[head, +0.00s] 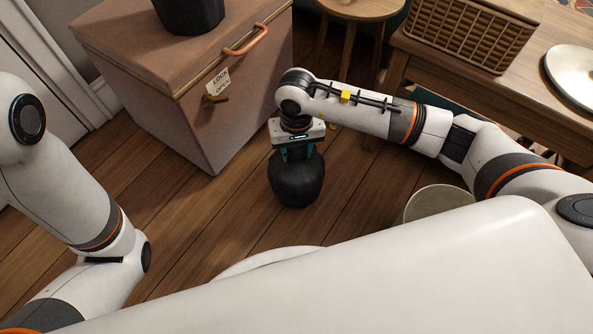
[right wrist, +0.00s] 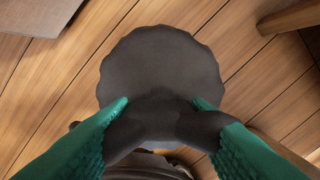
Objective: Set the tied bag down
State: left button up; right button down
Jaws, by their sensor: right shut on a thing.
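The tied bag (head: 296,182) is dark, rounded and upright in the head view, beside the front of the brown chest. My right gripper (head: 297,154) points down and is shut on the bag's neck from above. In the right wrist view, the green fingers (right wrist: 160,104) press on both sides of the neck, and the bag's round body (right wrist: 160,65) spreads beyond them over the wooden floor. I cannot tell whether its bottom touches the floor. My left arm shows at the left of the head view, but its gripper is out of view.
The brown chest (head: 150,85) has a copper handle, a lock tag (head: 217,82) and a dark vessel (head: 188,14) on top. A stool (head: 361,8) stands behind. A table (head: 470,62) at right holds a wicker basket (head: 470,32). Floor (head: 215,235) left of the bag is clear.

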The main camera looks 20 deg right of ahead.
aim_at(297, 162)
jog(key=shift+f, duration=0.65)
jog(key=shift+f+b, duration=1.3)
jog(key=shift+f, duration=0.4)
jog(key=shift+f, duration=0.2)
jog(key=c, duration=0.8)
grip_release()
jog(key=shift+o, duration=0.2)
